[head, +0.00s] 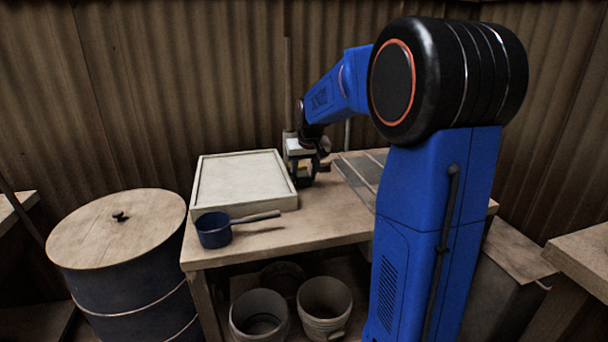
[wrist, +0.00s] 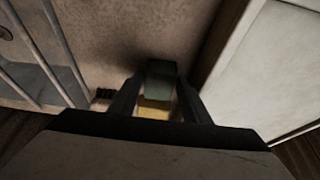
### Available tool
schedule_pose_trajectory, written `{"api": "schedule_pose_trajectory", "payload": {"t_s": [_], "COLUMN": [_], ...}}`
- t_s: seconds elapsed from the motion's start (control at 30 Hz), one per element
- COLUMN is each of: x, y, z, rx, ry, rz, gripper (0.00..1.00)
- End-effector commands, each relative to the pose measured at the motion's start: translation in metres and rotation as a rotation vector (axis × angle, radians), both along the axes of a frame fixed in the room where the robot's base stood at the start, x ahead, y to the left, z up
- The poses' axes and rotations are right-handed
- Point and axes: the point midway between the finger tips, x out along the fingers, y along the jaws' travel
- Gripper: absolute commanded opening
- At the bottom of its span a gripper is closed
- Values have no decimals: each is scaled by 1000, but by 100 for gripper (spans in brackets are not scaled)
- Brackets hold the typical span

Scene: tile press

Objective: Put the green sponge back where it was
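The green sponge (wrist: 161,83) shows in the wrist view as a green block with a yellow layer, between the two dark fingers of my gripper (wrist: 160,88). The fingers appear closed against its sides. In the head view, my gripper (head: 304,172) points down over the back of the wooden table, between the pale framed board and the grey tiled panel. A bit of the sponge's yellow (head: 303,166) shows there between the fingers. The gap between the sponge's underside and the table cannot be judged clearly.
A pale framed board (head: 240,178) lies left of my gripper, with a blue pan (head: 214,230) in front. A grey tiled panel (head: 358,176) lies to the right. The front middle of the wooden table (head: 325,222) is clear.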

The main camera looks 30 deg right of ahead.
Motion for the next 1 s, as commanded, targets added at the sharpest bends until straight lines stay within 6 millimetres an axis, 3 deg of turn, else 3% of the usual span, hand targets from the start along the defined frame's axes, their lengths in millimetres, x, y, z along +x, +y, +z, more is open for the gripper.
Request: {"api": "schedule_pose_trajectory", "payload": {"t_s": [0.3,0.47,1.0], "x": [0,-3,-38], "y": [0,1,11], "z": [1,12,98], "rx": [0,-1,-1], "ry": [-1,-2,-2], "rz": [0,0,0], "gripper": [46,46,46]}}
